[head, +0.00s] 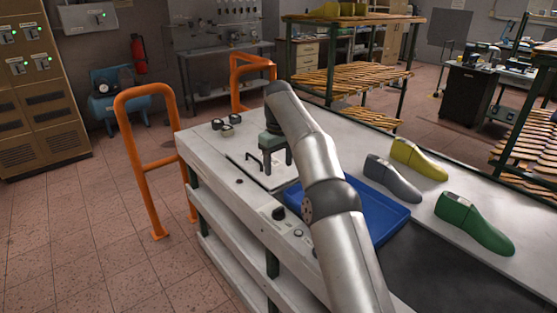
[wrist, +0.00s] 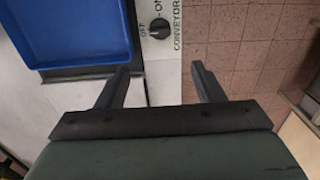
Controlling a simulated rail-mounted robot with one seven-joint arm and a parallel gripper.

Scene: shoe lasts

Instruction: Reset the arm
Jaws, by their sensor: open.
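My gripper (head: 276,164) hangs over the white workbench (head: 212,157), pointing down, left of the blue tray. In the wrist view my gripper (wrist: 158,80) shows two dark fingers spread apart with nothing between them. Below the fingers are the bench edge and the tiled floor. My silver arm reaches across the bench from the lower right in the head view and hides part of the blue tray (head: 385,215). The tray's corner also shows at the upper left of the wrist view (wrist: 85,65).
A grey shoe last (head: 393,180), a yellow one (head: 418,160) and a green one (head: 474,224) lie on the bench right of the tray. A conveyor knob (wrist: 159,28) sits on the bench edge. Orange rails (head: 150,165) stand at the left.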

